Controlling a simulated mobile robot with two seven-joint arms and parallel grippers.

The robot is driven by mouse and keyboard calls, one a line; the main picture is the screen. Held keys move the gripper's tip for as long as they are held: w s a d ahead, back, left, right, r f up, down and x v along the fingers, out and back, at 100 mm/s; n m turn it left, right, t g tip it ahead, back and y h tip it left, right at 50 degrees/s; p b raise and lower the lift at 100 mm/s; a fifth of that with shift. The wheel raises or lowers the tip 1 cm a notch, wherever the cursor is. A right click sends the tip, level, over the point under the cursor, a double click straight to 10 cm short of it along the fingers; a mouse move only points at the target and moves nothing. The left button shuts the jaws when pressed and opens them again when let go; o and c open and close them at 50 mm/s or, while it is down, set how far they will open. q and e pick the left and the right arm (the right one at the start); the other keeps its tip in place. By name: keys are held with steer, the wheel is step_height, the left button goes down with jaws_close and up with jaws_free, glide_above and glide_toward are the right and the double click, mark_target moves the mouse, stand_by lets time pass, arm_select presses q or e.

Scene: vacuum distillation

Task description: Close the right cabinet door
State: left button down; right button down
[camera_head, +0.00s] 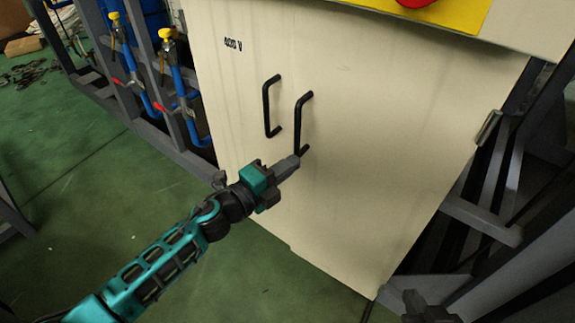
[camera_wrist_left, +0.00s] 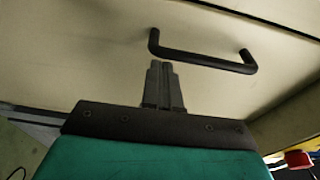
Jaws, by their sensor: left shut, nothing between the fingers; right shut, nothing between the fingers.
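The cream cabinet has two black bar handles, the left handle (camera_head: 267,106) and the right handle (camera_head: 299,122). The right cabinet door (camera_head: 400,135) looks flush or nearly flush with the front; a small step shows at its lower edge, and I cannot tell if a gap remains. My left gripper (camera_head: 292,161) is shut and empty, its tips at the lower end of the right handle, close to the door face. In the left wrist view, the shut fingers (camera_wrist_left: 163,85) point at the door beside one end of a handle (camera_wrist_left: 205,57). My right gripper (camera_head: 428,309) is partly seen at the bottom edge.
Blue pipes with yellow valves (camera_head: 166,35) and a grey frame stand left of the cabinet. Grey metal framing (camera_head: 480,218) is close on the right. A yellow panel with a red button (camera_head: 430,8) is above. Green floor (camera_head: 80,200) is open at the left.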

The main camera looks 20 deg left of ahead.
arm_select(q)
steer(key=shift+w, duration=0.2)
steer(key=shift+w+r+m+g+h, duration=0.2)
steer(key=shift+w+m+g+h, duration=0.25)
steer(key=shift+w, duration=0.55)
arm_select(e)
steer(key=shift+a+r, duration=0.1)
steer(key=shift+r, duration=0.05)
arm_select(q)
steer(key=shift+a, duration=0.1)
arm_select(e)
steer(key=shift+s, duration=0.1)
